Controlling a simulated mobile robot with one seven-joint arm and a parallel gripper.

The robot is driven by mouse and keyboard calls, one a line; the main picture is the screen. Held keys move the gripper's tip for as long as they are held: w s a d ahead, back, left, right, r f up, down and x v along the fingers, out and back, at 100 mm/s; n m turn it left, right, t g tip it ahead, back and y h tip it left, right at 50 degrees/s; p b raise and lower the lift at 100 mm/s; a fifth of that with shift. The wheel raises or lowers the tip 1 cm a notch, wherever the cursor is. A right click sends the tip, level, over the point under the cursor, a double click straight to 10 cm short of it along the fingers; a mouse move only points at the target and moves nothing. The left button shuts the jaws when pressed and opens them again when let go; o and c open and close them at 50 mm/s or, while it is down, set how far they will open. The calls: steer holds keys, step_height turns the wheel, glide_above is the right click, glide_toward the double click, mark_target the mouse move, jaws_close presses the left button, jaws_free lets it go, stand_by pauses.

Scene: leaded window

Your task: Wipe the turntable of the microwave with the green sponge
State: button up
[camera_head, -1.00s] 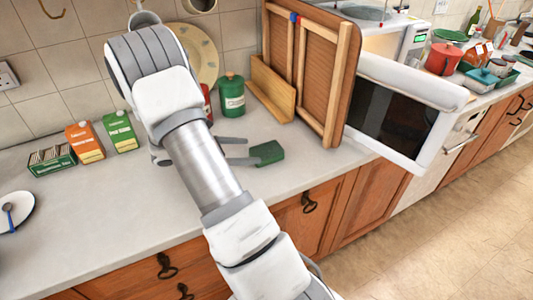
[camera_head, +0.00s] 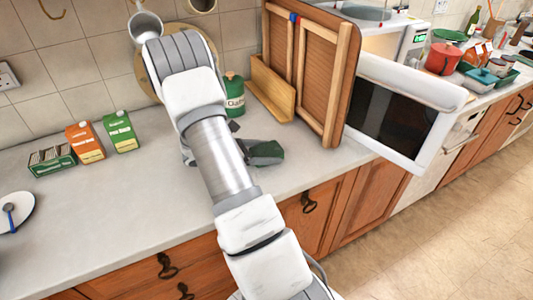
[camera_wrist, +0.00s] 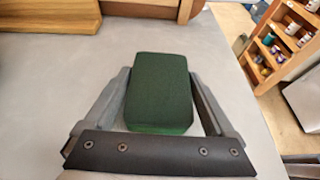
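The green sponge (camera_head: 267,151) lies on the grey counter near its front edge; it also shows in the wrist view (camera_wrist: 160,90). My gripper (camera_head: 262,150) is low at the counter, with one finger on each side of the sponge. In the wrist view the fingers (camera_wrist: 158,82) stand apart, close beside the sponge; firm contact is not clear. The microwave (camera_head: 413,40) stands to the right, with a lit display. Its white door with a dark window (camera_head: 400,115) is swung open. The turntable is not visible; a wooden rack and the door block much of the interior.
A wooden rack (camera_head: 310,65) stands between the sponge and the microwave. A green canister (camera_head: 234,95) is behind my gripper. Cartons (camera_head: 121,132) and a tea box (camera_head: 52,160) stand left. The counter's left middle is clear.

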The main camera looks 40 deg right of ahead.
mark_target(266, 150)
steer(key=c, duration=0.9)
step_height(266, 150, up, 10)
steer(key=shift+p, duration=0.3)
